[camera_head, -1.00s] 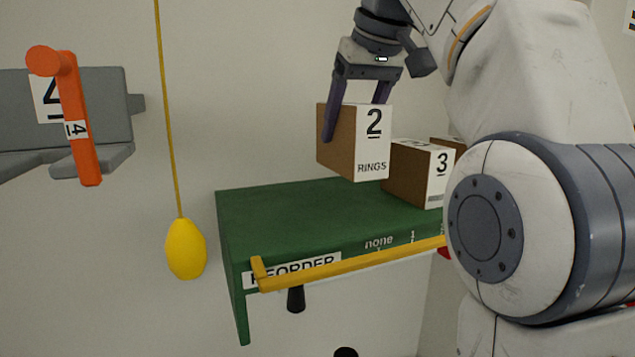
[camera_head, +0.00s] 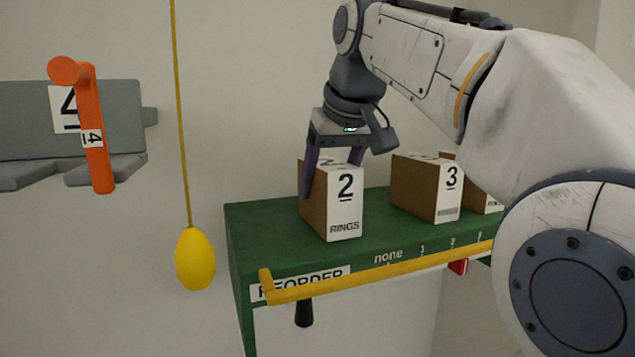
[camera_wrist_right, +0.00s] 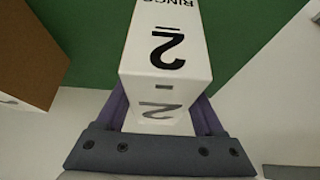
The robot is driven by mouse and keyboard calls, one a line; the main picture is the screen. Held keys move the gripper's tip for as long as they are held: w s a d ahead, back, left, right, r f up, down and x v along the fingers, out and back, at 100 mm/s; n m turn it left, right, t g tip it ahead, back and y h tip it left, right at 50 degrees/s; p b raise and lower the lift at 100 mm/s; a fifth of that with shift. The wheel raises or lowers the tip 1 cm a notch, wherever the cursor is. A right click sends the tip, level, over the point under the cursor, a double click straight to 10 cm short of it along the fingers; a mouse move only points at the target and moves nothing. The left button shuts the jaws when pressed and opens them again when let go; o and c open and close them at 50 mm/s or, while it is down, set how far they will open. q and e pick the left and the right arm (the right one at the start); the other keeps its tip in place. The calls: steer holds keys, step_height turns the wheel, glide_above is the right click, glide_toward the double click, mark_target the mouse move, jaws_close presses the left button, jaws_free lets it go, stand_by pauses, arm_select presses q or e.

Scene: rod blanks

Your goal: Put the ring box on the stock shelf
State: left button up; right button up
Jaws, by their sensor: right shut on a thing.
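The ring box (camera_head: 345,215), a brown carton with a white front marked "2" and "RINGS", is upright in my right gripper (camera_head: 333,172). The purple fingers are shut on its upper part, one on each side. The box is over the left part of the green stock shelf (camera_head: 265,232); I cannot tell whether its base touches the top. In the right wrist view the box (camera_wrist_right: 165,50) sits between the fingers (camera_wrist_right: 160,115), with green behind it. My left gripper is not in view.
A box marked "3" (camera_head: 430,187) stands to the right on the shelf, with another behind it. A yellow bar (camera_head: 380,272) runs along the shelf front. A yellow weight (camera_head: 195,258) hangs on a cord at left, near an orange handle (camera_head: 95,135).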

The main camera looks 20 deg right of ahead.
steer(key=shift+f, duration=0.2)
steer(key=o, duration=1.6)
steer(key=shift+c, duration=0.2)
steer(key=shift+r, duration=0.1)
